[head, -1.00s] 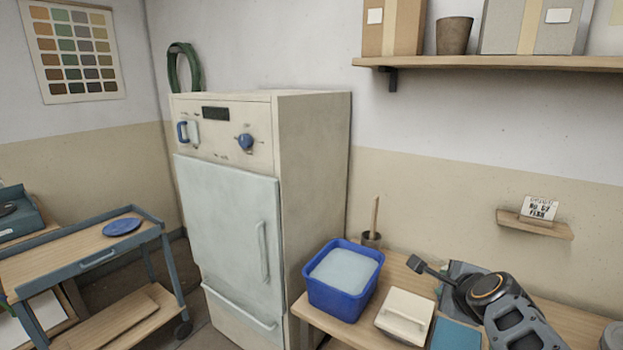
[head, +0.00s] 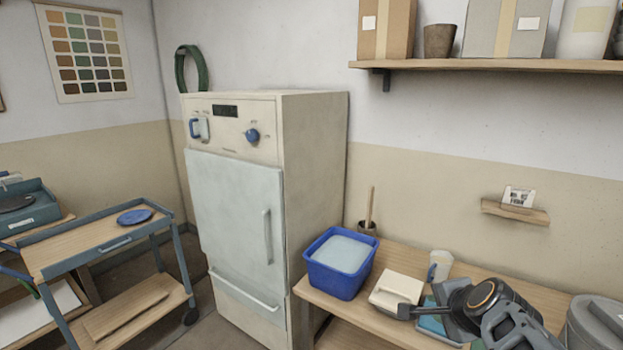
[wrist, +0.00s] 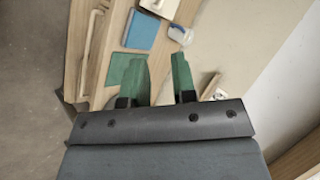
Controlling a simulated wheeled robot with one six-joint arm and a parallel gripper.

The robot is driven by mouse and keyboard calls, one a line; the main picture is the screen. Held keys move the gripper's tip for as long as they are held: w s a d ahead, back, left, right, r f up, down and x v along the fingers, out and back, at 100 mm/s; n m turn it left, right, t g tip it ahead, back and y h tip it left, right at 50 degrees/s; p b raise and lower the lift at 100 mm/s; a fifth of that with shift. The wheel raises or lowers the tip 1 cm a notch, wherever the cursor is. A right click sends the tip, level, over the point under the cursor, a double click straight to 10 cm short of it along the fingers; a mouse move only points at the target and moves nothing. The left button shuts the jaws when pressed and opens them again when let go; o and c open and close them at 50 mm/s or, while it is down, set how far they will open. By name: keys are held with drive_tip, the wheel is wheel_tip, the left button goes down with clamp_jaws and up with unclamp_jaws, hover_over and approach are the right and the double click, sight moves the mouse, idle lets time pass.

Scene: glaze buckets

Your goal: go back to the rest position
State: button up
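My gripper (wrist: 157,76) shows in the wrist view with its two green fingers apart and nothing held between them. It points over the wooden bench, which lies beyond the fingers. In the head view my dark arm is folded at the lower right, over the right part of the bench (head: 388,258).
On the bench stand a blue bucket (head: 341,263) of pale glaze, a cream lidded box (head: 396,288) and a white mug (head: 442,262) with a blue handle. A grey lidded bin (head: 598,325) is at right. A kiln-like cabinet (head: 239,205) and a trolley (head: 95,242) stand left.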

drive_tip(key=s+a+n+g+p, duration=0.5)
drive_tip(key=s+a+n, duration=0.4)
drive_tip(key=n, duration=0.7)
drive_tip(key=shift+s+f+g+p, duration=0.2)
drive_tip(key=shift+s+g+p, duration=0.1)
drive_tip(key=shift+p, duration=0.2)
drive_tip(key=shift+a, duration=0.15)
